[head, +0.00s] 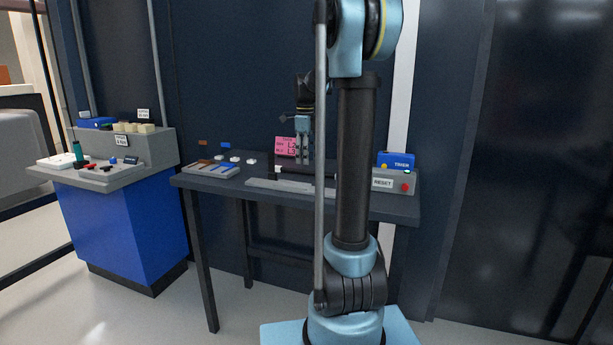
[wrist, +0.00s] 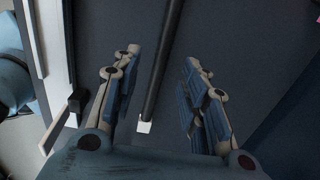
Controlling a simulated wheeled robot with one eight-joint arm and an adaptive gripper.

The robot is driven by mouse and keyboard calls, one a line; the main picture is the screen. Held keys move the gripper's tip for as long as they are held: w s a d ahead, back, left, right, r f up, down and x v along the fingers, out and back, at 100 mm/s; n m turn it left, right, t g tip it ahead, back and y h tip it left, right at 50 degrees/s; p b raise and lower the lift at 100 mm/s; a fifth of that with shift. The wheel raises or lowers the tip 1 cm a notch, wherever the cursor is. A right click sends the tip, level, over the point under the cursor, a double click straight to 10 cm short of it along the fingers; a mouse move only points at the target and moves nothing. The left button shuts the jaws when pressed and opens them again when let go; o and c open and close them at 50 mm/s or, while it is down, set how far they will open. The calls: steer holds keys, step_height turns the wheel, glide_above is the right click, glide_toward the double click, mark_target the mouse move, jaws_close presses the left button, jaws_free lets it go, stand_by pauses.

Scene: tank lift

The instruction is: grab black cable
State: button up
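In the wrist view a long black bar-like piece, which looks like the black cable (wrist: 160,75), runs from the top edge down between my fingers and ends in a small white tip. My gripper (wrist: 163,56) is open, with one finger on each side of the cable and a visible gap to both. How far the cable lies beyond the fingertips is hard to tell. In the head view my gripper (head: 303,150) points down over the back of the dark table. A dark strip on the tabletop below it may be the cable; my arm hides part of that area.
The dark table (head: 225,185) holds a grey switch panel (head: 211,169) at left, a pink sign (head: 285,146) behind, and a grey box with a red button (head: 397,182) at right. A blue console (head: 125,220) stands further left. A dark wall is close behind.

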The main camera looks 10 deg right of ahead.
mark_target(306, 170)
steer(key=f, duration=0.5)
steer(key=shift+d, duration=0.25)
jaws_close()
